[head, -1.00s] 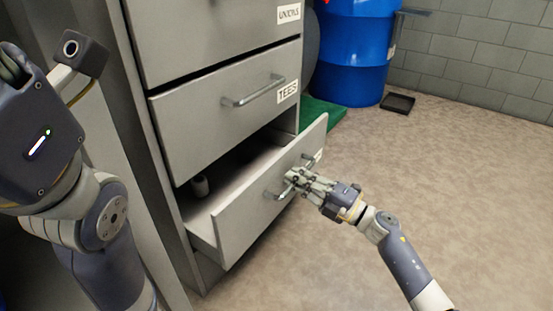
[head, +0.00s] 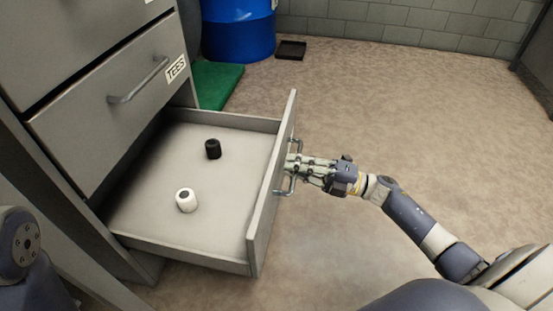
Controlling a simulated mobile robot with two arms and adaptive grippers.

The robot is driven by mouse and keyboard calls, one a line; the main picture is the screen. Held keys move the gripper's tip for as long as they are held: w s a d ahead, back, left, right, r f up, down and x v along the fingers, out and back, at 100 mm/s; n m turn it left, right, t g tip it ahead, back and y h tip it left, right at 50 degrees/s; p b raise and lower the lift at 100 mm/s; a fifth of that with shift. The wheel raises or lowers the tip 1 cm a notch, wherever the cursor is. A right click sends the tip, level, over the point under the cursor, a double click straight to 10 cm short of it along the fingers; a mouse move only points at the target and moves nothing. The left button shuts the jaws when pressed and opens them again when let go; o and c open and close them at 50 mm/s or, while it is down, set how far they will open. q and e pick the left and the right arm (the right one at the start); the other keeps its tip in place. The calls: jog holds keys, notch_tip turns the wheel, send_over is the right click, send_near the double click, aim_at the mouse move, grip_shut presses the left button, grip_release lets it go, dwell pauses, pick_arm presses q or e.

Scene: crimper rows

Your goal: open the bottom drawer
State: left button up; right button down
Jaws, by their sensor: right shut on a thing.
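The bottom drawer (head: 140,237) of the grey cabinet is pulled well out, and its inside shows. A black fitting (head: 213,149) and a white fitting (head: 187,200) stand apart on its floor. My right gripper (head: 297,168) is shut on the drawer's handle (head: 291,182), at the outer face of the drawer front. The fingers hide part of the handle. My left gripper is out of view; only a piece of that arm shows at the lower left.
The drawer labelled TEES (head: 110,110) above is shut. A green mat (head: 217,83), a blue drum (head: 238,35) and a black tray (head: 291,50) are at the back. The floor (head: 400,130) to the right is clear.

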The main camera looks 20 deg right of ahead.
jog(key=shift+s+d+f, duration=0.15)
jog(key=shift+s+d, duration=0.25)
jog(key=shift+d, duration=0.05)
jog(key=c, duration=1.7)
grip_release()
jog(key=v, duration=1.2)
